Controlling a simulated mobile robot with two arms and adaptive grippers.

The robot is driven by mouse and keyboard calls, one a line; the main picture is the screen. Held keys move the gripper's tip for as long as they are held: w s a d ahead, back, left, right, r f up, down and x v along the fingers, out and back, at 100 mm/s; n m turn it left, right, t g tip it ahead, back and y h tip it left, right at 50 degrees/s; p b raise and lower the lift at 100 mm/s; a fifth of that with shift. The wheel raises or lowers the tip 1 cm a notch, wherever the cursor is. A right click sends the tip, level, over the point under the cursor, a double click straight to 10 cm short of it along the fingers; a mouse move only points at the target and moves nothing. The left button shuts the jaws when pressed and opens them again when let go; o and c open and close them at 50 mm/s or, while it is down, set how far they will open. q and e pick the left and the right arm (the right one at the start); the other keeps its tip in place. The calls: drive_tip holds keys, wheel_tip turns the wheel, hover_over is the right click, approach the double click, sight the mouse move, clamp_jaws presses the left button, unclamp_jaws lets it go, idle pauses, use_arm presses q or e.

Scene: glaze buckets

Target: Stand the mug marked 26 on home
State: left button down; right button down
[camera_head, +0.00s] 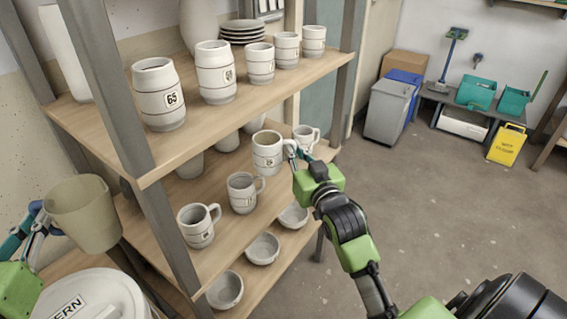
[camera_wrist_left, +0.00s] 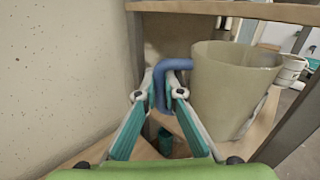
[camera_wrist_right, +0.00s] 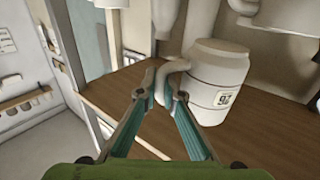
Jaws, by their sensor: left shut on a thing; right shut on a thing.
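A pale banded mug (camera_head: 267,150) is upright at the middle shelf, toward its far end. My right gripper (camera_head: 292,150) is shut on its handle. In the right wrist view this mug (camera_wrist_right: 215,75) appears turned over, and its label reads like 92, which turned round is 26. I cannot tell whether its base touches the shelf. My left gripper (camera_head: 38,222) is shut on the blue handle (camera_wrist_left: 172,68) of a beige bucket (camera_head: 85,214), held at the shelf's near left end. No place marked home can be read.
The middle shelf (camera_head: 222,238) also holds mugs at the front (camera_head: 198,226), the middle (camera_head: 243,192) and the far end (camera_head: 305,138). The upper shelf (camera_head: 200,128) carries larger mugs and plates. A white lidded bucket (camera_head: 95,297) stands lower left. Open floor (camera_head: 440,210) lies right.

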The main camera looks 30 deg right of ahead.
use_arm(q)
drive_tip(key=shift+s+f+b, duration=0.15)
drive_tip(key=shift+f+b, duration=0.1)
drive_tip(key=shift+b, duration=0.05)
drive_tip(key=shift+f+b, duration=0.5)
drive_tip(key=shift+f, duration=0.05)
use_arm(e)
drive_tip(key=w+d+f, duration=0.4)
drive_tip(key=w+f, duration=0.1)
drive_tip(key=w+d+f, duration=0.2)
drive_tip(key=w, duration=0.1)
drive_tip(key=shift+w+f, duration=0.2)
drive_tip(key=shift+f, duration=0.05)
use_arm(q)
drive_tip(key=shift+f, duration=0.1)
use_arm(e)
drive_tip(key=shift+w+d+f, duration=0.2)
drive_tip(key=shift+w+f, duration=0.1)
drive_tip(key=shift+f, duration=0.2)
use_arm(q)
drive_tip(key=shift+f+b, duration=0.2)
drive_tip(key=shift+b, duration=0.1)
use_arm(e)
drive_tip(key=shift+f, duration=1.55)
drive_tip(key=c, duration=2.6)
unclamp_jaws()
drive_tip(key=shift+f, duration=0.25)
drive_tip(key=o, duration=0.4)
